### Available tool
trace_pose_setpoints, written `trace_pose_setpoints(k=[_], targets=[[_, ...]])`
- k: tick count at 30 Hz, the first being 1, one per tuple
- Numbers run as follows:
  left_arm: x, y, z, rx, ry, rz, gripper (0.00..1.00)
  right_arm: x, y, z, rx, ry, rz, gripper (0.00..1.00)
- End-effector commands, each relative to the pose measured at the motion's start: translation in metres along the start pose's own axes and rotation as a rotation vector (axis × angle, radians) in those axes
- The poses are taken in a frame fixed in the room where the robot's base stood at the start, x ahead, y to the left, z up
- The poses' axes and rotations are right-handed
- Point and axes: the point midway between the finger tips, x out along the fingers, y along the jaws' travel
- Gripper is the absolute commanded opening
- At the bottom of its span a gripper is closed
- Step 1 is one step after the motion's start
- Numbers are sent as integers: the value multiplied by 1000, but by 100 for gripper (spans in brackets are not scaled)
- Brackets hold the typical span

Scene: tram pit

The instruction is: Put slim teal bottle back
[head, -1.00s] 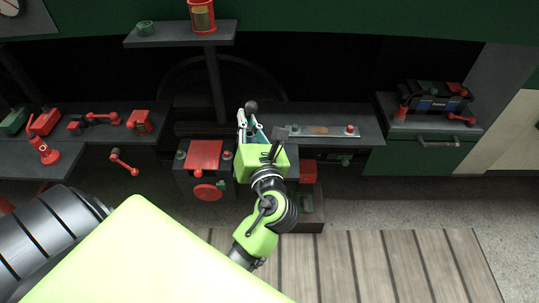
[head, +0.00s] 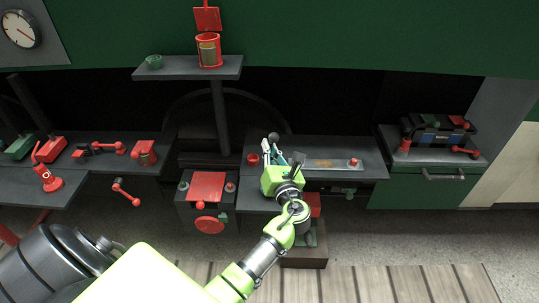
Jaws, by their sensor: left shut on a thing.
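My left gripper (head: 272,157) is over the left part of the dark middle bench (head: 364,154). Its fingers are shut on the slim teal bottle (head: 282,159), of which only a narrow teal strip shows between them. A dark round knob shows just beyond the fingertips; I cannot tell if it is the bottle's top. The gripper and wrist hide most of the bottle, and I cannot tell whether its base touches the bench. My right gripper is not in view.
A metal strip with a red knob (head: 353,161) lies right of the gripper. A red piece (head: 252,159) is close on its left. A raised shelf (head: 186,68) holds a red canister (head: 208,50) and a green cup (head: 154,62). A toolbox (head: 440,133) stands on the right cabinet.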

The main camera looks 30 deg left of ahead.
Motion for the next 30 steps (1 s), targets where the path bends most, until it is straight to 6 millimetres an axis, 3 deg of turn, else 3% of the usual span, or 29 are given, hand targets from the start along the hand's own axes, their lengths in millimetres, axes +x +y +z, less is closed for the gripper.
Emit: trace_pose_setpoints(k=[2,6,17,19,20,30], targets=[[2,-6,-14,3,0,0,0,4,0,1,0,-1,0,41],[2,-9,-22,2,-2,0,0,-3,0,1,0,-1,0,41],[2,-11,-28,0,-2,1,0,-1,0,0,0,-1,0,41],[2,-11,-28,0,0,0,20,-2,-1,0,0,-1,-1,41],[2,-11,-28,0,0,0,23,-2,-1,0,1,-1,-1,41],[1,-11,-29,0,0,0,23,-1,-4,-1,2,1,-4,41]])
